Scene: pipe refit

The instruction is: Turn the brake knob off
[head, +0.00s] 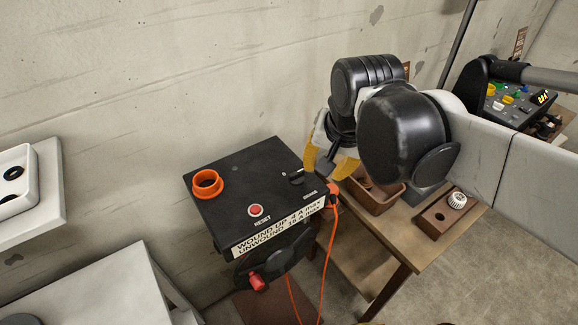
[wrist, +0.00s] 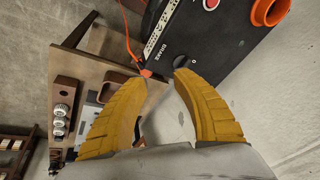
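The brake knob (head: 296,178) is a small dark knob near the right corner of the top of a black box (head: 235,203). In the wrist view the knob (wrist: 180,62) shows beside the word BRAKE and a small "0" mark, just beyond the right fingertip. My gripper (head: 323,175) has yellow fingers, open and apart with nothing between them, over the box's right edge. In the wrist view my gripper (wrist: 162,77) points at the box edge, with the knob nearer its right finger. Whether that finger touches the knob I cannot tell.
The box carries a red reset button (head: 256,210) and an orange ring (head: 207,184). An orange cable (head: 325,262) hangs from its right corner. A wooden table (head: 424,247) with a brown bin (head: 375,204) and a block holding a white knob (head: 457,200) stands right. A concrete wall is behind.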

